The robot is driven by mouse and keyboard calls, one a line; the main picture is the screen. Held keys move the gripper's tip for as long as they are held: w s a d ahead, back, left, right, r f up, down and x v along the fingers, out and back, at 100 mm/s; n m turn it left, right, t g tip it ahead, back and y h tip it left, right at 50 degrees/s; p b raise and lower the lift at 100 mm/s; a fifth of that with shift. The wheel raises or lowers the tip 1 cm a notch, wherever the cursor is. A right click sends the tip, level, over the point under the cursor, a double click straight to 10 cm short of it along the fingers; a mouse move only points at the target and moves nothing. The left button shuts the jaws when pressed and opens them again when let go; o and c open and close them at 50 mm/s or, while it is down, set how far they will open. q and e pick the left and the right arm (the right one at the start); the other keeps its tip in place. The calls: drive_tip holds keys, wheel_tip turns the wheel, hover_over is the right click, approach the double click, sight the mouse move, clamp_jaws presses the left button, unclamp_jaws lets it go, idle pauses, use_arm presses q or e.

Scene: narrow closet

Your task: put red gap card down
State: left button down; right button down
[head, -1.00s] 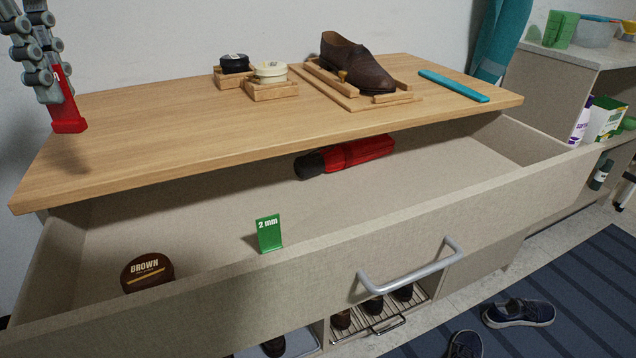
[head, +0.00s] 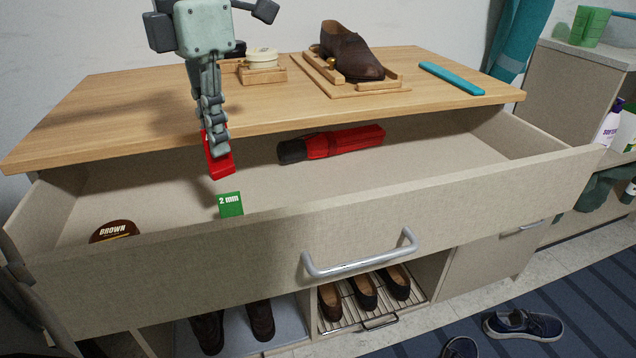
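The red gap card (head: 219,164) is a small red piece with a wider foot at its lower end. My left gripper (head: 213,140) is shut on its upper part and holds it, slightly tilted, in front of the worktop's front edge and above the open drawer (head: 330,225). The card's printed face is mostly hidden by the fingers. The green gap card (head: 231,204), marked 2 mm, stands upright in the drawer, a little below and right of the red card in the picture. My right gripper is not in view.
A brown polish tin (head: 114,231) is at the drawer's left and a red and black umbrella-like roll (head: 332,144) at its back. The worktop (head: 130,105) bears a shoe (head: 348,52), a cream tin (head: 262,57) and a teal strip (head: 451,78). The drawer's right part is clear.

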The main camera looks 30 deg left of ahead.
use_arm(q)
drive_tip(key=w+d+f, duration=0.2)
drive_tip(key=f, duration=0.1)
drive_tip(key=w+d+f, duration=0.2)
drive_tip(key=w+f, duration=0.1)
drive_tip(key=w+d+f, duration=0.2)
drive_tip(key=f, duration=0.2)
drive_tip(key=shift+w+d+f, duration=0.1)
drive_tip(key=shift+w+d, duration=0.1)
drive_tip(key=shift+w, duration=0.2)
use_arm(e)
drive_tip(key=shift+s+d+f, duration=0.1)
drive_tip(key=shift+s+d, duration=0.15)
use_arm(q)
drive_tip(key=shift+f, duration=0.1)
drive_tip(key=c, duration=2.2)
unclamp_jaws()
drive_tip(key=o, duration=0.5)
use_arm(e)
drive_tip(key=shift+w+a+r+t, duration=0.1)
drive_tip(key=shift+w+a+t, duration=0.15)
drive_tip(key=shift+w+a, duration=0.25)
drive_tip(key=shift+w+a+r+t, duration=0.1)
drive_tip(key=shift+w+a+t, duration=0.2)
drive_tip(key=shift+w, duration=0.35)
